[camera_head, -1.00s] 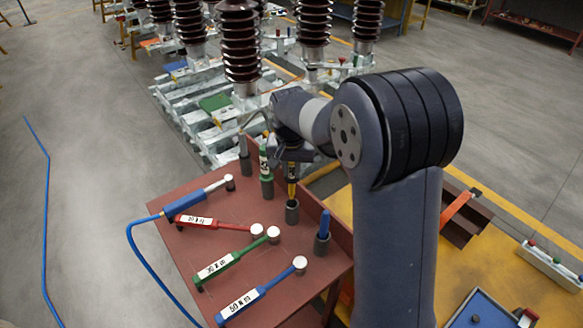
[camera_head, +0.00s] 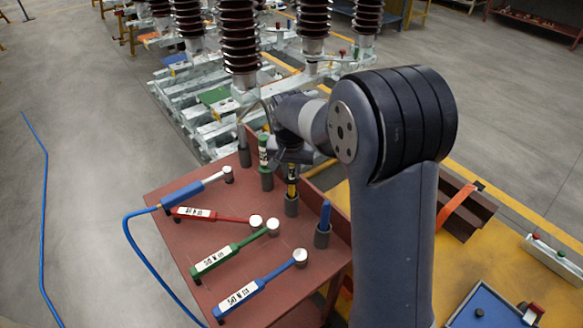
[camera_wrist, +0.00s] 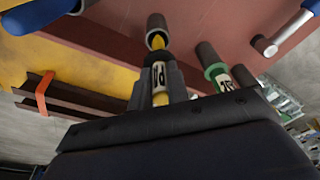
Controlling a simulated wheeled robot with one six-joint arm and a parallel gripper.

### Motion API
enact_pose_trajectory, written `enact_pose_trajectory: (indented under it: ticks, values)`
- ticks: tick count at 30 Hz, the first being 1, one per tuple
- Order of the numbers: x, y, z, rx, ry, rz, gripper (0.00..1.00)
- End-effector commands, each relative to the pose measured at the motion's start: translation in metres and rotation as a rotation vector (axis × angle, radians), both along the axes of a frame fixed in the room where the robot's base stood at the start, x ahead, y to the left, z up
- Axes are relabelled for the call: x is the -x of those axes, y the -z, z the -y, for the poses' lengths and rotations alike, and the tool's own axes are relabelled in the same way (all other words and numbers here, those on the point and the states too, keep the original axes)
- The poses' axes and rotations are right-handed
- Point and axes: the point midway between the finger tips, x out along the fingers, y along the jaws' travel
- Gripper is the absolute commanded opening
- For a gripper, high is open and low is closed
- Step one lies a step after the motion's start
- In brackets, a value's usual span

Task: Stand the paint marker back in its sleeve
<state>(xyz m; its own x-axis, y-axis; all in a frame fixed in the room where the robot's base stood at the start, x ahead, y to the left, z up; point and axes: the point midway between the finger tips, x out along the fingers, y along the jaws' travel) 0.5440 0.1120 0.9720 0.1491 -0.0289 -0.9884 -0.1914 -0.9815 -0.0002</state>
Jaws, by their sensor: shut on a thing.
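My gripper (camera_head: 292,158) is shut on the paint marker (camera_head: 293,180), a yellow and black stick with a white label. In the wrist view the marker (camera_wrist: 158,76) sits between my fingers, its yellow end pointing to the mouth of a grey sleeve (camera_wrist: 156,23). In the head view that sleeve (camera_head: 291,208) stands directly below the marker on the red-brown table (camera_head: 180,235). The yellow end is at the sleeve's mouth; I cannot tell how far inside it is. The marker looks about upright.
A green marker (camera_head: 263,150) and a blue-handled item (camera_head: 325,215) stand in neighbouring sleeves on either side. Blue (camera_head: 240,297), green (camera_head: 225,255) and red (camera_head: 205,215) handled tools lie on the table. A raised edge runs behind the sleeves.

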Motion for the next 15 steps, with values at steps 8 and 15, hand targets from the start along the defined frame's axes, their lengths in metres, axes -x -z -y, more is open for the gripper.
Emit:
enact_pose_trajectory:
  ticks: [8,15]
  values:
    - [0.000,0.016,0.000,0.001,0.000,-0.001,0.00]
    - [0.000,0.028,0.000,0.001,0.000,-0.002,0.00]
